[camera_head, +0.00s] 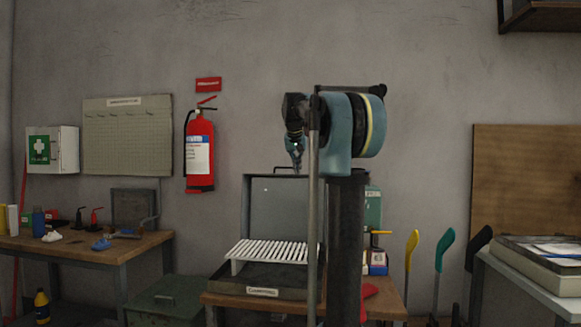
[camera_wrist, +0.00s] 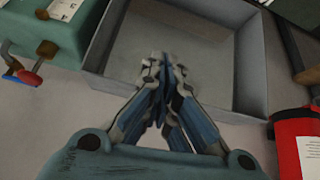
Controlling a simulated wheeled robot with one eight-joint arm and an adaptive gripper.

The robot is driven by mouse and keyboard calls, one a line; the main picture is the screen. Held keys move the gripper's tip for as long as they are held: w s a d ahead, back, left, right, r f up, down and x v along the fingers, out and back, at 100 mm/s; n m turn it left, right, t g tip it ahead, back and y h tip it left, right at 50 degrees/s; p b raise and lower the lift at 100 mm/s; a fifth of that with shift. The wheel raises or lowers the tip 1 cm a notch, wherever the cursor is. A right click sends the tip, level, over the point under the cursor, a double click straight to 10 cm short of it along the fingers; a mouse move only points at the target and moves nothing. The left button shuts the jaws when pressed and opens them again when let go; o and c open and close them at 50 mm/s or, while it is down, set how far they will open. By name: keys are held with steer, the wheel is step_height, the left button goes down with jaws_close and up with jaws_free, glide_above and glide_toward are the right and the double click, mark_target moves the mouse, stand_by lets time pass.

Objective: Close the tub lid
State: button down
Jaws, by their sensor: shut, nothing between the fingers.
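The tub (camera_head: 225,285) is a dark, shallow box with a white label on its front, on a wooden bench. Its grey lid (camera_head: 262,205) stands open and upright at the back. My gripper (camera_head: 298,166) is shut and empty, pointing down near the lid's top edge in the head view; the exact gap cannot be told. In the wrist view the closed fingers (camera_wrist: 162,65) show in front of the lid's grey inner face and raised rim (camera_wrist: 252,60). My arm and column hide the tub's right part.
A white slatted rack (camera_head: 272,250) sits over the tub. A fire extinguisher (camera_head: 200,150) hangs on the wall to the left. A green case (camera_head: 373,210) stands right of the lid. Side benches stand left (camera_head: 120,250) and right (camera_head: 530,285); a green chest (camera_head: 165,298) is low at left.

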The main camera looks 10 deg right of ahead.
steer(key=w+r, duration=0.2)
steer(key=w, duration=0.4)
steer(key=w+r+t, duration=0.1)
steer(key=w+r, duration=0.2)
steer(key=w, duration=0.4)
steer(key=w+r+m+t, duration=0.1)
steer(key=w+r, duration=0.2)
steer(key=w, duration=0.3)
steer(key=shift+w+d+r+h, duration=0.1)
steer(key=shift+w+d+h, duration=0.1)
steer(key=shift+w+h, duration=0.15)
steer(key=shift+w+d+f, duration=0.1)
steer(key=shift+w+f, duration=0.2)
steer(key=shift+f, duration=0.9)
steer(key=shift+w+d+f, duration=0.15)
steer(key=shift+w+f, duration=0.2)
steer(key=shift+f, duration=0.85)
steer(key=shift+w+d+f, duration=0.1)
steer(key=shift+w+f, duration=0.2)
steer(key=shift+f, duration=0.9)
